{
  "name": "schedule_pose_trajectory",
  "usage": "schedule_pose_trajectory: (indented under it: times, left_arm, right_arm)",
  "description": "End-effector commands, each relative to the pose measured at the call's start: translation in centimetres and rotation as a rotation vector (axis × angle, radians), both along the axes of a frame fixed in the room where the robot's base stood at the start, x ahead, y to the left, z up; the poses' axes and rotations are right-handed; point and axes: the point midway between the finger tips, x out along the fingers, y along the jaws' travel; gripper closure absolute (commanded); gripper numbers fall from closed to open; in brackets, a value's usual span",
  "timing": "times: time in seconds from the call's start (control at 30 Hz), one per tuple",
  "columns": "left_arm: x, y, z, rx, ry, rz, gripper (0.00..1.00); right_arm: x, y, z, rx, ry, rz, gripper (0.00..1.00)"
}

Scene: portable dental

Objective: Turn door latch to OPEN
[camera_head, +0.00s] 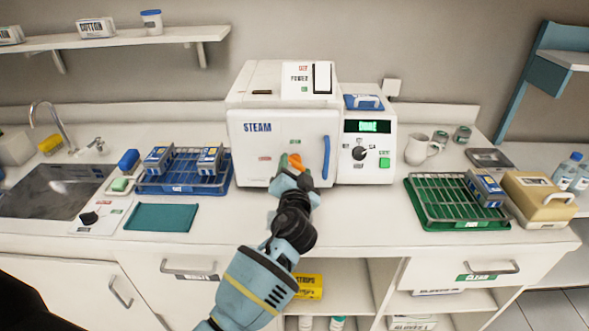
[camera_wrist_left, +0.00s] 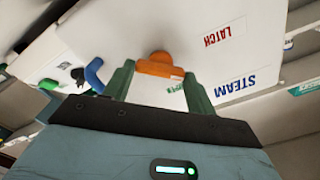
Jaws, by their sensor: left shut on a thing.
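The white STEAM unit (camera_head: 255,140) stands at the back of the counter, its front door closed. The orange door latch (camera_head: 295,160) is on that door, left of the blue vertical handle (camera_head: 326,158). My left gripper (camera_head: 292,172) is at the latch. In the left wrist view, the orange latch (camera_wrist_left: 158,67) sits between the two green fingers (camera_wrist_left: 160,82), shut on it. The latch's exact angle is hard to tell. My right gripper is not in view.
A control panel with a green display (camera_head: 368,127) and black knob is right of the door. A blue rack (camera_head: 182,188) stands left, a green rack (camera_head: 445,222) right. A teal cloth (camera_head: 160,217) lies in front. The counter before the unit is mostly clear.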

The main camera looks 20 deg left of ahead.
Motion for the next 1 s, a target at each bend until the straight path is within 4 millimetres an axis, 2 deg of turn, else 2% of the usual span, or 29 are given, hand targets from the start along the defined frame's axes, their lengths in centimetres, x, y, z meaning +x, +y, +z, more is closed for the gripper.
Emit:
schedule_pose_trajectory:
  times: [0.6, 1.0]
  left_arm:
    - [0.0, -0.1, 0.2, 0.555, 0.156, 0.001, 0.66]
    - [0.1, -0.1, -0.1, 0.793, 0.226, -0.001, 0.66]
  right_arm:
    - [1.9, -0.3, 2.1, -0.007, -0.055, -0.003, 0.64]
    - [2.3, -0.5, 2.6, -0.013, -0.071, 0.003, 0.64]
